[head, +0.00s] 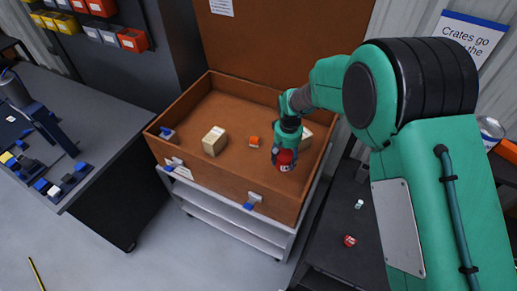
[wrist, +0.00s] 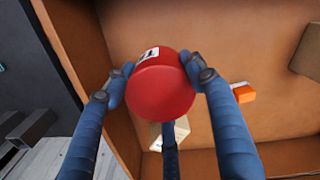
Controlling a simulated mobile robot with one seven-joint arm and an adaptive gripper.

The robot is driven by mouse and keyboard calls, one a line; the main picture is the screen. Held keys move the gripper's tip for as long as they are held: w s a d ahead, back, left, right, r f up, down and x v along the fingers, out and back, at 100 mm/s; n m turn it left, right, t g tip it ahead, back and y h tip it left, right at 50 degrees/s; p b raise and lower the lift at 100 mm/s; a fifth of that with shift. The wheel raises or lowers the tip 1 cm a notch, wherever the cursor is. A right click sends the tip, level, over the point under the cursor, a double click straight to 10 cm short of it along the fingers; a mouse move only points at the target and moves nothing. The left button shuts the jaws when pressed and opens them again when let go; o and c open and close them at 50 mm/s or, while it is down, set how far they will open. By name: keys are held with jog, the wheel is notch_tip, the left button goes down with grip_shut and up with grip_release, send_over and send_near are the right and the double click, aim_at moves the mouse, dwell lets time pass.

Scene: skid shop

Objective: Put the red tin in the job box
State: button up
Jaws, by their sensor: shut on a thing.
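The red tin (wrist: 160,88) is round with a white label on its side. My gripper (wrist: 163,82) is shut on it, with blue fingers around its sides. In the head view my gripper (head: 285,152) holds the red tin (head: 284,163) over the inside of the job box (head: 233,173), near its front wall and right of the middle. The job box is an open brown box with its lid up, on a grey wheeled stand. I cannot tell whether the tin touches the box floor.
Inside the box are a cream block (head: 214,141), a small orange block (head: 254,141) and a pale item (head: 306,138) partly behind my gripper. A workbench (head: 100,115) stands at the left. A dark table (head: 345,225) at the right holds a small red item (head: 349,241).

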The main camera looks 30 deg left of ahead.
aim_at(284, 167)
jog(key=shift+f+b, duration=0.35)
jog(key=shift+f, duration=2.6)
jog(key=shift+f, duration=1.9)
jog(key=shift+b, duration=0.3)
jog(key=o, duration=1.4)
jog(key=shift+f, duration=0.15)
jog(key=shift+c, duration=0.2)
notch_tip(284, 167, up, 12)
jog(key=shift+r+p, duration=0.15)
jog(key=shift+p, duration=0.7)
